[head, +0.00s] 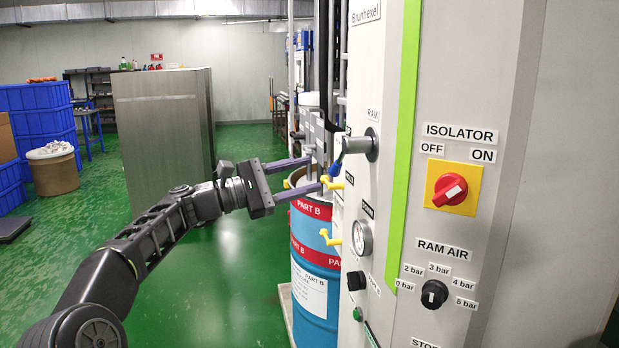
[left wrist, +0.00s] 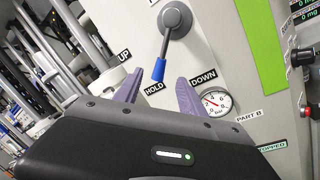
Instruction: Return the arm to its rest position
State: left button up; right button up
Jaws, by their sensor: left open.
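My left arm reaches in from the left in the head view. Its gripper (head: 312,175) is open, with two purple fingers pointing right towards the front of the machine cabinet. In the left wrist view the gripper (left wrist: 158,92) has nothing between its fingers. A lever with a blue grip (head: 338,160) sticks out of the cabinet. In the left wrist view the lever's blue grip (left wrist: 158,70) hangs down by the HOLD label, beyond the fingers and seemingly apart from them. UP and DOWN labels flank it. My right gripper is not in view.
A blue drum (head: 315,290) marked PART B stands below the gripper. Yellow handles (head: 331,238) and a gauge (head: 362,237) stick out nearby. The cabinet carries a red isolator knob (head: 450,190) and a black RAM AIR knob (head: 434,293). Green floor (head: 235,265) lies open to the left.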

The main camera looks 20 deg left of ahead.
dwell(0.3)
